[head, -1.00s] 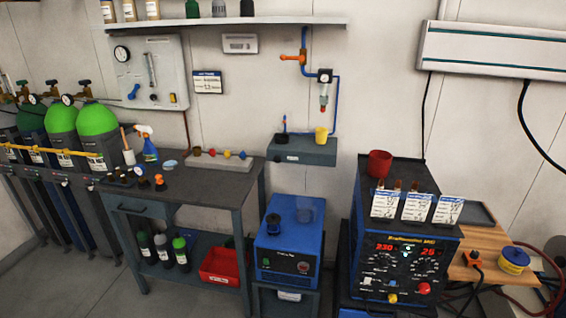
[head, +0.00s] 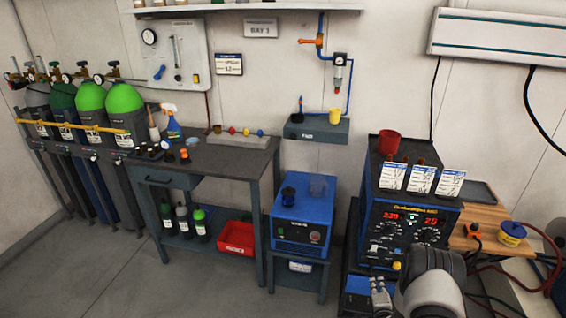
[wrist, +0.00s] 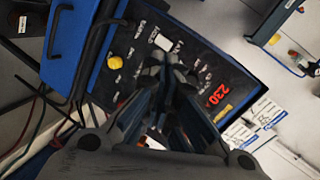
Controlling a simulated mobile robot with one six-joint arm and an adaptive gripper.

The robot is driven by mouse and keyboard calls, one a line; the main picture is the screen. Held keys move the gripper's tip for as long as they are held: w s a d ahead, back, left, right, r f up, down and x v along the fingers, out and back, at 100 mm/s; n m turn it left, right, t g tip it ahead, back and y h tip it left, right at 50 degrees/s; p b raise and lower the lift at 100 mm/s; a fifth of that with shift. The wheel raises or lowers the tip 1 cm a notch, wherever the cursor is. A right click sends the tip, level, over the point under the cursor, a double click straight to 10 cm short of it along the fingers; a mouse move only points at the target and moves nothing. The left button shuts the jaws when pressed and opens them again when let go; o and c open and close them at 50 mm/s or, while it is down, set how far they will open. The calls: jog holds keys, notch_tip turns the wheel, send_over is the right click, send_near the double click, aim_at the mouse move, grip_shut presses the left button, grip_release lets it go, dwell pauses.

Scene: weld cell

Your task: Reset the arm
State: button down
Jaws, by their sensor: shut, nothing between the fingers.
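My gripper (wrist: 163,68) shows in the wrist view with its dark fingers together and nothing between them. It is in front of the control panel of the blue welding machine (wrist: 95,75); I cannot tell the exact gap to the panel. In the head view a grey part of my arm (head: 432,285) covers the lower right of the welding machine (head: 412,208). The panel's yellow knob (wrist: 114,62) lies left of the fingertips in the wrist view.
A red cup (head: 388,142) and several label cards (head: 421,180) are on the welding machine. A wooden side table (head: 480,215) holds a yellow-and-blue tin (head: 512,233). A grey workbench (head: 225,160) and gas cylinders (head: 91,95) stand left. Open floor (head: 110,270) lies at front left.

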jog(key=w+a+r+n+g, duration=0.1)
jog(key=w+a+r+n, duration=0.15)
jog(key=r, duration=0.75)
jog(key=w+a+r+n+g, duration=0.1)
jog(key=r+n+g, duration=0.15)
jog(key=r, duration=0.75)
jog(key=s+a+r+n+g+y, duration=0.1)
jog(key=s+a+r+n, duration=0.1)
jog(key=s+a+r, duration=0.3)
jog(key=s+a+r+n+g, duration=0.1)
jog(key=s+r+n, duration=0.15)
jog(key=r, duration=0.55)
jog(key=s+a+r+n, duration=0.1)
jog(key=s+a+r, duration=0.15)
jog(key=s, duration=0.25)
jog(key=s+a+r+n+g, duration=0.1)
jog(key=s+r, duration=0.2)
jog(key=s, duration=0.2)
jog(key=s+a+r+n, duration=0.1)
jog(key=s+r, duration=0.1)
jog(key=s, duration=0.2)
jog(key=s+a+n+g+y, duration=0.1)
jog(key=s+a+n, duration=0.1)
jog(key=s, duration=0.7)
jog(key=s+a+r+n+g, duration=0.1)
jog(key=s+a+n+g, duration=0.1)
jog(key=s, duration=0.8)
jog(key=shift+s+a+y, duration=0.15)
jog(key=shift+s+y, duration=0.15)
jog(key=shift+y, duration=0.1)
